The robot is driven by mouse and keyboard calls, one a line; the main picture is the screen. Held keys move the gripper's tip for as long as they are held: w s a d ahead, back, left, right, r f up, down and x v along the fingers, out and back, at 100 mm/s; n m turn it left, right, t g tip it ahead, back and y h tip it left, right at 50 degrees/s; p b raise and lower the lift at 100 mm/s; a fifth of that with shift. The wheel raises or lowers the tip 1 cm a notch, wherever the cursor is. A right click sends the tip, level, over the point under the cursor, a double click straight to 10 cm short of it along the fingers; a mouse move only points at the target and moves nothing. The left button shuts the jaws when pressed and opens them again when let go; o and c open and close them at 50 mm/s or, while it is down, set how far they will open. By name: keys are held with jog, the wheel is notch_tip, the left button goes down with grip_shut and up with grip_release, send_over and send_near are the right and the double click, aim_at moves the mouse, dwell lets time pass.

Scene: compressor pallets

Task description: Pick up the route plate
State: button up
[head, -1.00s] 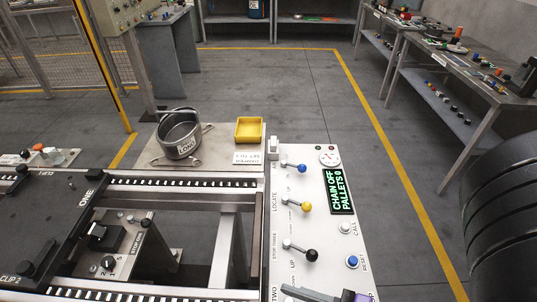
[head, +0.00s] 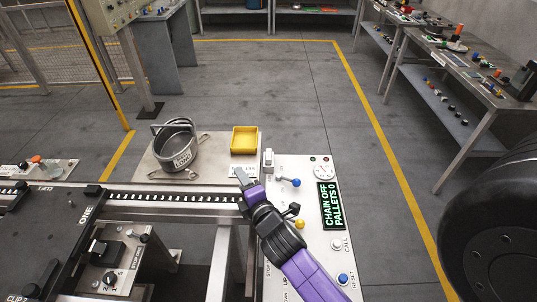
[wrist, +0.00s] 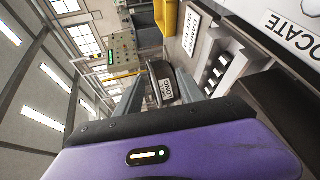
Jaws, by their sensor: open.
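I cannot tell for certain which thing is the route plate. A white label reading LONG (head: 183,160) is on the front of a round metal pot-like holder with a raised handle (head: 177,140). The label also shows in the wrist view (wrist: 166,89), between my fingers. My gripper (head: 241,178) is open and empty, to the right of and nearer than the holder, apart from it. It reaches over the conveyor rail's right end and partly hides a white printed card (head: 250,172). The card shows in the wrist view (wrist: 194,30).
A yellow tray (head: 244,139) stands right of the holder on the same metal shelf (head: 150,172). The control panel (head: 310,215) with levers and a display reading CHAIN OFF PALLETS 0 lies under my arm. A yellow post (head: 100,60) stands at left.

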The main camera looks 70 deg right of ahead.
aim_at(269, 155)
jog(key=d+n, duration=0.1)
jog(key=d+n+g, duration=0.1)
jog(key=d, duration=0.1)
jog(key=d+f+n+g+h, duration=0.1)
jog(key=d+n, duration=0.1)
jog(key=shift+d, duration=0.1)
jog(key=d+n+g, duration=0.1)
jog(key=n, duration=0.1)
jog(key=s+d+f+n+g, duration=0.1)
jog(key=d+n, duration=0.1)
jog(key=s+d+n+g+h, duration=0.1)
jog(key=d+n, duration=0.1)
jog(key=shift+s+d+f+p, duration=0.15)
jog(key=shift+d+f+p, duration=0.1)
jog(key=shift+p, duration=0.1)
jog(key=shift+s+d+f+n+g+h, duration=0.1)
jog(key=shift+s+d+n+g+h, duration=0.2)
jog(key=shift+d+n+g, duration=0.3)
jog(key=shift+w+d+f, duration=0.1)
jog(key=shift+d, duration=0.1)
jog(key=shift+x, duration=3.5)
grip_shut()
